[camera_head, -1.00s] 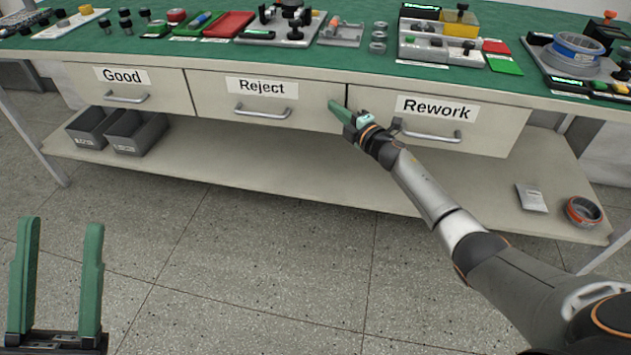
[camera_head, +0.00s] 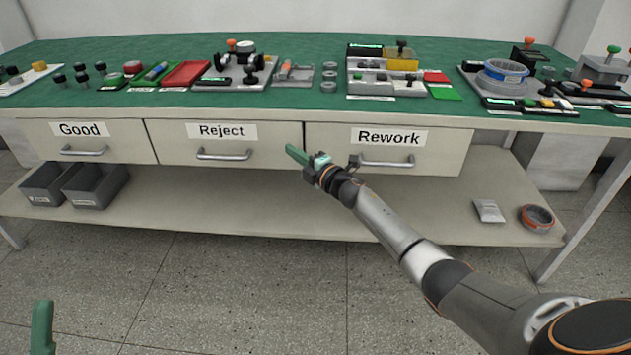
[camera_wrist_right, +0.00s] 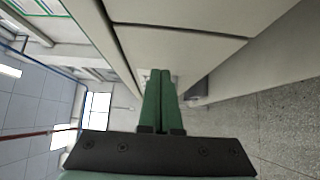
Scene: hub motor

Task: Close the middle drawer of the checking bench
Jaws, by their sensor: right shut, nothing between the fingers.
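The checking bench (camera_head: 300,105) has three pale drawers in a row. The middle drawer (camera_head: 275,143), labelled Reject, looks about level with its neighbours; a small gap cannot be ruled out. Its metal handle (camera_head: 224,155) faces me. My right gripper (camera_head: 293,152) is shut and empty, its green fingertips over the right end of the Reject front, near the seam with Rework; contact cannot be told. In the right wrist view the two fingers (camera_wrist_right: 160,75) are together beside a pale panel. Only one finger of my left gripper (camera_head: 42,325) shows, at the lower left.
The Good drawer (camera_head: 110,144) is on the left and the Rework drawer (camera_head: 440,150) on the right. Below is a shelf (camera_head: 260,205) with grey bins (camera_head: 97,187) and a tape roll (camera_head: 537,217). Floor in front is clear.

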